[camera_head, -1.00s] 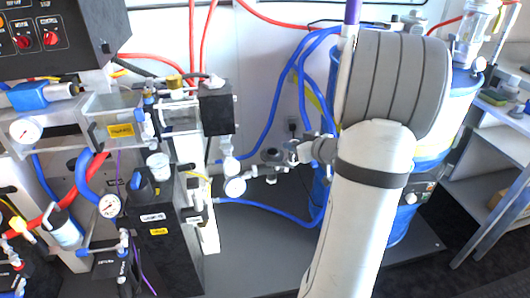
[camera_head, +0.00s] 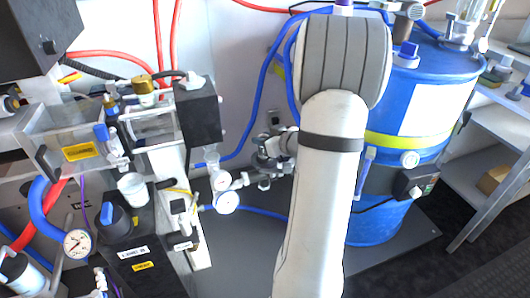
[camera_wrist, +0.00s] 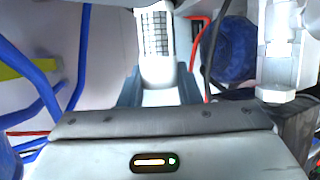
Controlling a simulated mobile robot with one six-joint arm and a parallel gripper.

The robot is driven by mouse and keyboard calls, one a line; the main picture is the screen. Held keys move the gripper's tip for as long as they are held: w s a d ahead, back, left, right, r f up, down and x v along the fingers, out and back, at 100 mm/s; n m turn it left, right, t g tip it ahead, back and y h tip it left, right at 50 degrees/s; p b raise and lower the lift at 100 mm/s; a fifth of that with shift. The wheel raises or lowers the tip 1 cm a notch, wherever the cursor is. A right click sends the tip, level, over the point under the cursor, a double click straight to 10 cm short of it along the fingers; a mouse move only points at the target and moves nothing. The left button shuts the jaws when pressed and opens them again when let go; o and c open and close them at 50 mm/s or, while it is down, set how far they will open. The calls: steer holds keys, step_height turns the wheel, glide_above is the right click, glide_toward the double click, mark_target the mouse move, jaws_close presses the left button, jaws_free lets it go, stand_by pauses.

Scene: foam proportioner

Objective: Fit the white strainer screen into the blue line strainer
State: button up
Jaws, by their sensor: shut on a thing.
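The white strainer screen (camera_wrist: 155,35), a pale cylinder with a mesh wall, stands upright between the fingers of my gripper (camera_wrist: 158,76) in the wrist view. The gripper is shut on its plain white lower end. A dark blue rounded body (camera_wrist: 230,50) is to the right of the screen, apart from it; it may be the blue line strainer, but I cannot tell for sure. In the head view my arm hides the gripper and the screen.
A metal fitting (camera_wrist: 287,55) hangs at the right of the wrist view, and blue hoses run at its left. In the head view a large blue drum (camera_head: 430,90) stands right of my arm, and a black unit with gauges and a white cup (camera_head: 132,188) stands left.

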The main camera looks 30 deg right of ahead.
step_height(320, 180, down, 4)
steer(key=shift+b, duration=0.8)
steer(key=o, duration=1)
steer(key=shift+r, duration=0.1)
steer(key=shift+c, duration=0.2)
